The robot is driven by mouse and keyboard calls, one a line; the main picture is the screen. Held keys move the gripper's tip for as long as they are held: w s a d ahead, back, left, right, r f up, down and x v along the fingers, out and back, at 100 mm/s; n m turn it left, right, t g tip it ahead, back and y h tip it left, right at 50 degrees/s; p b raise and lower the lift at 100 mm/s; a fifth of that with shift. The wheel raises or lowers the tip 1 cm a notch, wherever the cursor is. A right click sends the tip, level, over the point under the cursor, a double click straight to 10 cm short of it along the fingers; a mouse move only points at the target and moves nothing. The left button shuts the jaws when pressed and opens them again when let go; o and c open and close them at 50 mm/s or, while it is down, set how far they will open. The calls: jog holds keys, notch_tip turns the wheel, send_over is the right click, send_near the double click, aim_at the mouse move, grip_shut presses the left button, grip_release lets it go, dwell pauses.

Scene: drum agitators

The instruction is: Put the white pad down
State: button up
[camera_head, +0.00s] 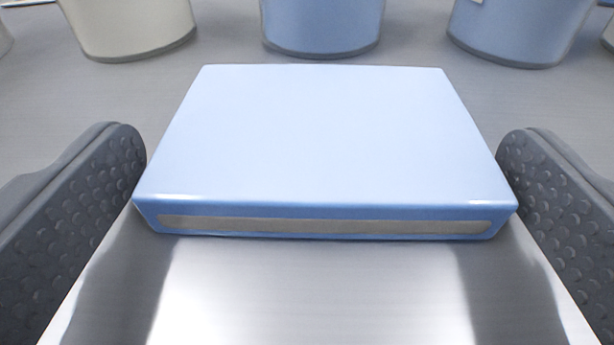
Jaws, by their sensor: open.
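The pad (325,135) is a flat box, pale bluish-white on top, with a blue front edge and a grey strip along it. It lies flat on the shiny metal surface in the middle of the view. My gripper (325,185) is open, with one dark, dimpled finger at the left and one at the right of the pad. The fingertips are very close to the pad's near corners. I cannot tell whether they touch it.
Behind the pad stand a cream drum (130,25), a blue drum (322,25) and another blue drum (520,30), all cut off at the top. Parts of other objects show at both far edges. The metal surface (300,290) in front of the pad is clear.

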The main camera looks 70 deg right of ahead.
jog(key=v, duration=1)
jog(key=shift+p, duration=0.45)
jog(key=shift+a, duration=0.1)
